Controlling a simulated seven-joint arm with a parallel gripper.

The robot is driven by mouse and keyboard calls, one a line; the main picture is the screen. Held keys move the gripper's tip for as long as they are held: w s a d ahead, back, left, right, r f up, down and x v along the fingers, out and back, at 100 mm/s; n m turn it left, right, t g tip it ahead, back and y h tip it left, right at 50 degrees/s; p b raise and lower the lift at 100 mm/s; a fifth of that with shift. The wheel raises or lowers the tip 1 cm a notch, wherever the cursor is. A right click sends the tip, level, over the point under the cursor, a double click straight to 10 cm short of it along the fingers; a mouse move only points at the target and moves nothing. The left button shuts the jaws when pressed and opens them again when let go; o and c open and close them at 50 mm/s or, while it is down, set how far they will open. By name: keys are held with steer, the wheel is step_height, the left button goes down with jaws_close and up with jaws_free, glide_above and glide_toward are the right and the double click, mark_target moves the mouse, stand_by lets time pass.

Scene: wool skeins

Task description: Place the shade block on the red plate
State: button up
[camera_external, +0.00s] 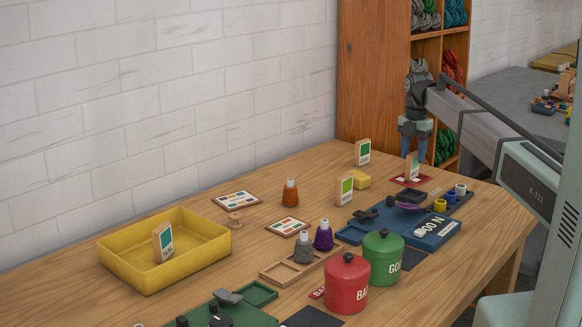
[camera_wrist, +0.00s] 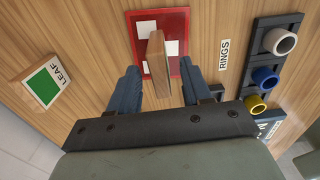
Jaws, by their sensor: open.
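A shade block (camera_external: 412,168) stands upright on the red plate (camera_external: 398,180). In the wrist view the same block (camera_wrist: 158,66) is seen edge-on from above, with the red plate (camera_wrist: 141,28) and its white patches under it. My gripper (camera_external: 413,156) is open above the plate. Its fingers (camera_wrist: 160,80) are on either side of the block, with a visible gap on both sides. The label of this block is too small to read. Another shade block, marked LEAF (camera_wrist: 45,86), is off to the left in the wrist view and stands behind the plate in the external view (camera_external: 363,152).
A ring rack (camera_wrist: 255,70) holds several rings beside the plate. Red (camera_external: 347,285) and green (camera_external: 383,258) canisters stand in front.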

step_height(320, 180, up, 9)
steer(key=shift+r, duration=0.2)
